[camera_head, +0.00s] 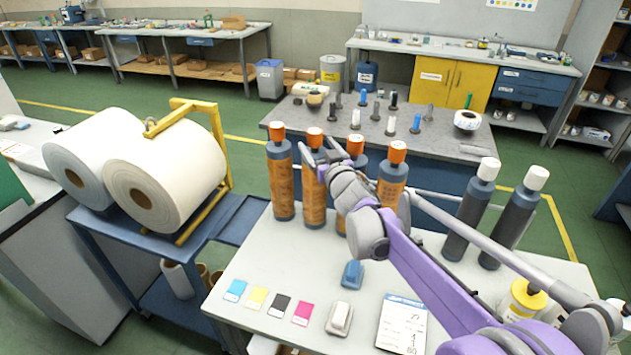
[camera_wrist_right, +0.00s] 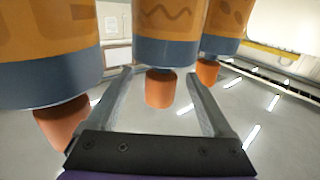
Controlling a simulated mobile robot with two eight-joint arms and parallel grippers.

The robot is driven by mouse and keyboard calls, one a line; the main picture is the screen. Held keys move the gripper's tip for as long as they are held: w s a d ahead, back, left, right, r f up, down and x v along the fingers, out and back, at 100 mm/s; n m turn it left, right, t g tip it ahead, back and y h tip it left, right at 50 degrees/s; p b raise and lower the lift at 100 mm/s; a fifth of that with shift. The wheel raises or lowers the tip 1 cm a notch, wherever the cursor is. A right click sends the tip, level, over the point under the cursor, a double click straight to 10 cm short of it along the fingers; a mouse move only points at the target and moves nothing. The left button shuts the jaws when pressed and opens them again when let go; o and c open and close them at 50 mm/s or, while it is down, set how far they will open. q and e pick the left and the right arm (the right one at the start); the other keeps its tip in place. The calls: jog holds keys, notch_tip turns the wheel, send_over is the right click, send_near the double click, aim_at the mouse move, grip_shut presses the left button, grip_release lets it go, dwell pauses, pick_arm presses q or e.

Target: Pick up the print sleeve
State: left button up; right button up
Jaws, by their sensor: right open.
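Several print sleeves with orange patterned bodies, dark end bands and orange caps stand upright in a row on the light table. They are a left one (camera_head: 281,180), a second one (camera_head: 314,200), a third one (camera_head: 355,148) partly behind my arm, and a fourth one (camera_head: 392,183). My right gripper (camera_head: 319,156) is open at the upper part of the second sleeve. In the right wrist view, which is upside down, a middle sleeve (camera_wrist_right: 165,50) has its cap between my open fingers (camera_wrist_right: 157,76); contact cannot be told. My left gripper is out of view.
Two dark sleeves with white caps (camera_head: 472,210) stand to the right. The light table (camera_head: 265,268) also holds colour cards, a blue block (camera_head: 352,274) and a printed sheet (camera_head: 401,325). White rolls (camera_head: 165,175) sit on a blue cart at left. A grey bench (camera_head: 445,137) stands behind.

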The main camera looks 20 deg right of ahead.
jog(key=shift+w+a+r, duration=0.1)
jog(key=shift+w+r, duration=0.1)
jog(key=shift+w, duration=0.45)
jog(key=w+p, duration=0.1)
jog(key=w, duration=0.3)
jog(key=shift+w+a+p, duration=0.2)
jog(key=shift+w+p, duration=0.05)
jog(key=shift+p, duration=0.1)
jog(key=shift+s, duration=0.1)
jog(key=shift+r, duration=0.1)
grip_shut()
